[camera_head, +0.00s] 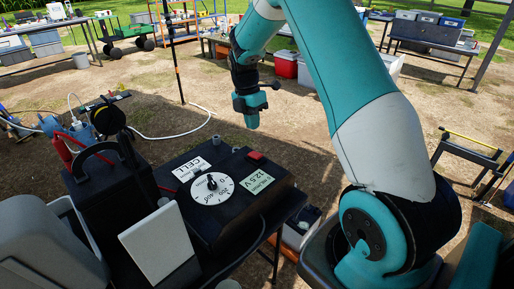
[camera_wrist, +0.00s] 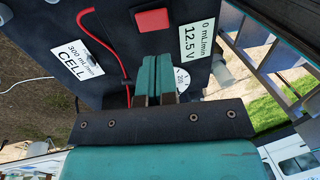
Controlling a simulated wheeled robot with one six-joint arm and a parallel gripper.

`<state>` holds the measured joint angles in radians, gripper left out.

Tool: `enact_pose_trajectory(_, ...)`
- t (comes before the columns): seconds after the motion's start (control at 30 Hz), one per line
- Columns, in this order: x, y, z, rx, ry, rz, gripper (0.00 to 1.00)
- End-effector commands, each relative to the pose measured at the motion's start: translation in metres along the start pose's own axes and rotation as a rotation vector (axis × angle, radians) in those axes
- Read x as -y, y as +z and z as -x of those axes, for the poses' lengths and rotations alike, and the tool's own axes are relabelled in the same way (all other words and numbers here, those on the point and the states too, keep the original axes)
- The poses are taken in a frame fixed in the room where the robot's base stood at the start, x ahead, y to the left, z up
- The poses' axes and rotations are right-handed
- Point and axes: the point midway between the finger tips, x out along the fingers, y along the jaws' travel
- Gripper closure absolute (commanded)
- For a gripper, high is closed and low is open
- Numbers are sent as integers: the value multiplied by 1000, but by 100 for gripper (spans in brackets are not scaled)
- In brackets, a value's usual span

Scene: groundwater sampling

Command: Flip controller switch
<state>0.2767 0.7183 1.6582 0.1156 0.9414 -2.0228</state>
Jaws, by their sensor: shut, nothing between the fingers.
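The controller (camera_head: 228,230) is a black box on a dark stand, seen low in the middle of the head view. Its red switch (camera_head: 256,156) sits on the far edge of its top face; it also shows near the top of the wrist view (camera_wrist: 152,20). A white dial (camera_head: 203,193) with a black knob is on the same face; in the wrist view my fingers partly cover it. My gripper (camera_head: 252,120) is shut and empty, pointing down above and beyond the controller in the head view. Its teal fingertips (camera_wrist: 158,60) appear just below the switch in the wrist view, apart from it.
Labels read CELL (camera_head: 192,168) and 12.5 V (camera_head: 263,187). A red cable (camera_wrist: 108,45) runs beside the switch in the wrist view. A black case with a handle (camera_head: 105,190) and a white panel (camera_head: 160,240) stand at left. Open dirt ground lies beyond.

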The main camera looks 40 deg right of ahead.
Motion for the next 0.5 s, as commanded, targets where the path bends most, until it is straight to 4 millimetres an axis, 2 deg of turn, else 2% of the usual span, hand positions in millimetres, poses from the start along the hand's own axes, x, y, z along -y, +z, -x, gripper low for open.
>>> enact_pose_trajectory(0.1,1,0,-27,-2,-6,-1,100)
enact_pose_trajectory(0.23,1,0,-54,-2,-4,-1,100)
enact_pose_trajectory(0.5,1,0,-88,-1,-2,-1,100)
